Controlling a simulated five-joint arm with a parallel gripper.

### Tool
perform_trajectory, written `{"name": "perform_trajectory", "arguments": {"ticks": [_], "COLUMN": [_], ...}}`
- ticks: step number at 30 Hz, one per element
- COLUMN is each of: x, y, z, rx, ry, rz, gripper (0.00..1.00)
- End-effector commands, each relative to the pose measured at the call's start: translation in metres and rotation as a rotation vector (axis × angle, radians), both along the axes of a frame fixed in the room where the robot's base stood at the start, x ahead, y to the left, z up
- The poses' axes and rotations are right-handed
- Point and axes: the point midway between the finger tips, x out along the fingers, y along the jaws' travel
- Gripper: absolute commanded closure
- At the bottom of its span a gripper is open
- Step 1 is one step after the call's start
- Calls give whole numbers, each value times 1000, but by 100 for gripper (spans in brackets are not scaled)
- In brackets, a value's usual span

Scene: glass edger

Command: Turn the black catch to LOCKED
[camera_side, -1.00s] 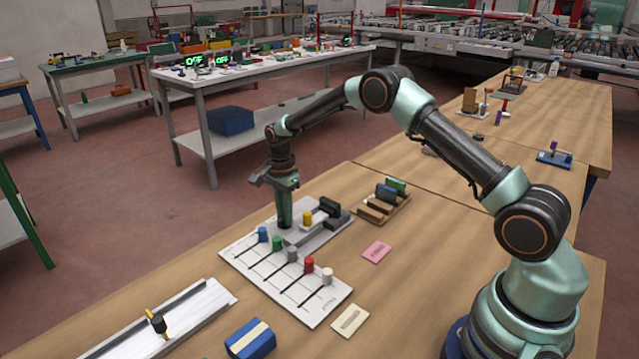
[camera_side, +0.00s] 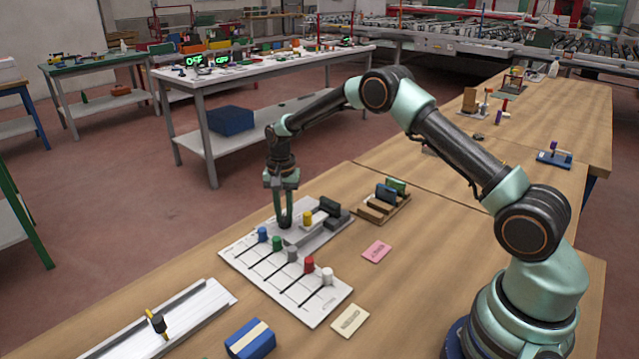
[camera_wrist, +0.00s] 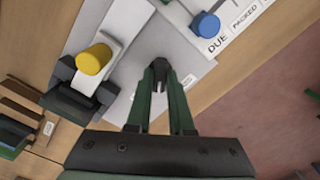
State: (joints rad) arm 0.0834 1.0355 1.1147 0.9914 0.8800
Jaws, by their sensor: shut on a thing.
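My gripper (camera_side: 284,222) points straight down at the grey plate (camera_side: 318,238) in the side view. In the wrist view my gripper (camera_wrist: 160,70) is shut on the small black catch (camera_wrist: 160,77). The fingers hide most of the catch, so its exact angle is hard to tell. Small white labels lie on the plate near it, too small to read. Beside the catch on the same plate, a yellow knob (camera_wrist: 95,60) stands on a white bar (camera_wrist: 120,22), with black blocks (camera_wrist: 75,88) at the bar's end.
A white board with several sliding knobs (camera_side: 291,254) lies close in front of the plate. A wooden rack (camera_side: 382,208) stands to the right. A pink card (camera_side: 376,252), a cream card (camera_side: 350,320) and a blue block (camera_side: 250,338) lie on the bench.

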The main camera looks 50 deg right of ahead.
Motion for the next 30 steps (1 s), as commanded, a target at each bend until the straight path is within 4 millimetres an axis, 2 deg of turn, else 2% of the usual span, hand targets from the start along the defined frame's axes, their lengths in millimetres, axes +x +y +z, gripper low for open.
{"name": "perform_trajectory", "arguments": {"ticks": [18, 30], "x": [0, 0], "y": [0, 0], "z": [2, 2], "rx": [0, 0], "ry": [1, 1], "rz": [581, 869], "gripper": [100, 100]}}
